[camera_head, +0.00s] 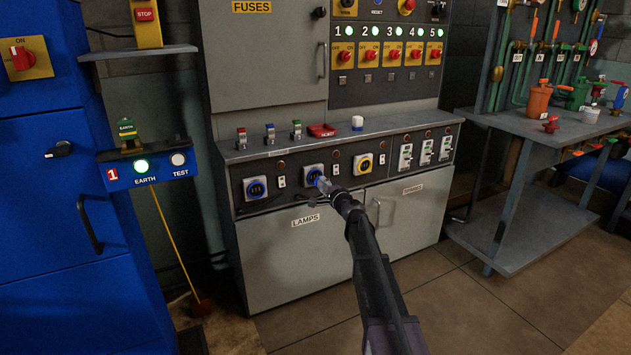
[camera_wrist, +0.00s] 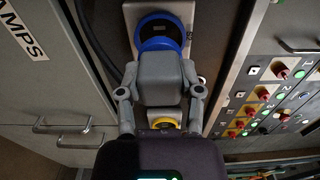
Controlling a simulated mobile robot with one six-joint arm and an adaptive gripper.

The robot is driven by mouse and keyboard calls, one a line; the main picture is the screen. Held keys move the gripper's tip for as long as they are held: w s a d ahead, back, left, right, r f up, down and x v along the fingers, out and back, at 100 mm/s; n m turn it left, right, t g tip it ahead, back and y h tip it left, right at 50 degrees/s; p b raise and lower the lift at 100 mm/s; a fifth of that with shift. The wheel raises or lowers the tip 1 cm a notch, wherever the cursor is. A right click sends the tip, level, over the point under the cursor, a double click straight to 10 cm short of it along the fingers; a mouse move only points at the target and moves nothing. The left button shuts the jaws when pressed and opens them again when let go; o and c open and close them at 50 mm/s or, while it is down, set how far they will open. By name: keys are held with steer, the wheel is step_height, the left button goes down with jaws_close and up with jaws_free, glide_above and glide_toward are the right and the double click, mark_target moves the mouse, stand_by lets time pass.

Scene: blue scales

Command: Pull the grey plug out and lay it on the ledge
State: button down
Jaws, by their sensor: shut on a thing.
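The grey plug (camera_wrist: 160,85) is between the two fingers of my gripper (camera_wrist: 160,72) in the wrist view, and the gripper is shut on it. The plug's far end overlaps the blue ring of a socket (camera_wrist: 156,24); I cannot tell whether it is fully seated. In the head view my gripper (camera_head: 323,186) is at the blue socket (camera_head: 313,171) on the panel above the LAMPS door, and hides most of the plug. The ledge (camera_head: 385,127) is the grey top of the cabinet, above the socket panel.
On the ledge stand small switches (camera_head: 270,132), a red block (camera_head: 321,130) and a white-and-blue item (camera_head: 357,122). Its right part is clear. Door handles (camera_head: 375,212) sit below.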

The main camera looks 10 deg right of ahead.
steer(key=shift+s+d, duration=0.2)
steer(key=shift+s, duration=0.45)
steer(key=shift+s+d, duration=0.1)
steer(key=shift+s, duration=0.2)
step_height(320, 180, up, 42)
steer(key=p, duration=4.2)
steer(key=shift+w+r+p, duration=0.15)
steer(key=shift+r+p, duration=0.1)
steer(key=shift+p, duration=0.05)
